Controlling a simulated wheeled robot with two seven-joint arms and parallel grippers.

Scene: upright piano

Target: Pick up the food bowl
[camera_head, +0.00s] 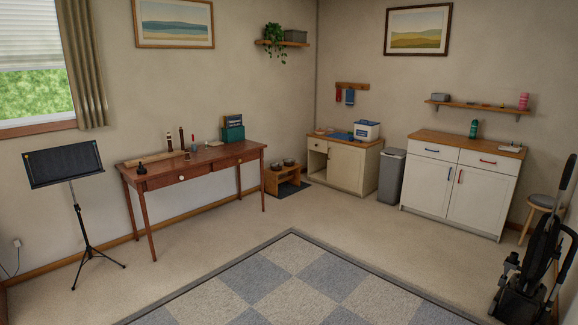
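Two small dark bowls, a left one (275,166) and a right one (289,162), sit side by side on a low wooden stand (271,184) against the far wall. The stand is between the wooden desk and the cream cabinet, on a dark floor mat (291,190). The bowls are too small in this view to tell which is the food bowl or what is in them. Neither of my grippers is in view.
A wooden desk (188,180) stands left of the bowls; a cream cabinet (347,168) and grey bin (391,176) stand right. A music stand (64,166) is at left, a vacuum cleaner (540,260) at right. The carpet and checkered rug (300,285) are clear.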

